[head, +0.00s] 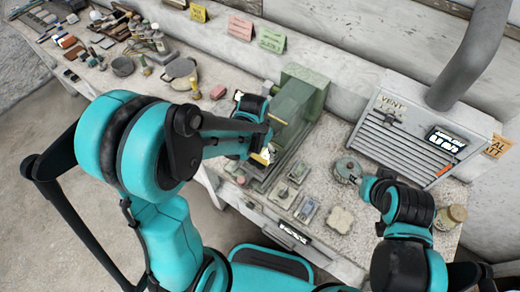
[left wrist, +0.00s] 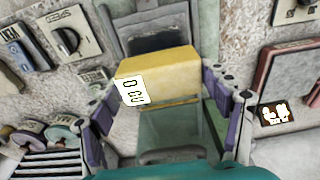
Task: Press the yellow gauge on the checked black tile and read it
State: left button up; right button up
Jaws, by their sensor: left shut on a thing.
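The yellow gauge (left wrist: 160,75) is between the purple-padded fingers of my left gripper (left wrist: 160,98), which is shut on it. Its white display faces the left wrist camera, tilted, with dark digits too small to read surely. A dark square tile (left wrist: 160,42) lies just beyond the gauge; I cannot tell whether they touch, and no check pattern is clear. In the head view a little of the gauge (head: 263,156) shows beside my left gripper (head: 262,148), and my arm hides much there. My right gripper (head: 366,184) is beside a round grey object (head: 347,168); its fingers are unclear.
A green machine (head: 304,92) stands behind my left gripper. Small switch plates (head: 283,194) lie on the bench in front. A vent box (head: 410,125) with a pipe stands at the right. Tools and dishes (head: 180,68) crowd the bench at the left.

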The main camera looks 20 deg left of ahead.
pick_arm(q)
jog(key=shift+f+b, duration=0.55)
jog(key=shift+b, duration=0.05)
dwell(1.5)
jog(key=shift+r, duration=0.1)
notch_tip(320, 180, up, 7)
jog(key=p, duration=0.5)
jog(key=shift+s, duration=0.15)
dwell(1.2)
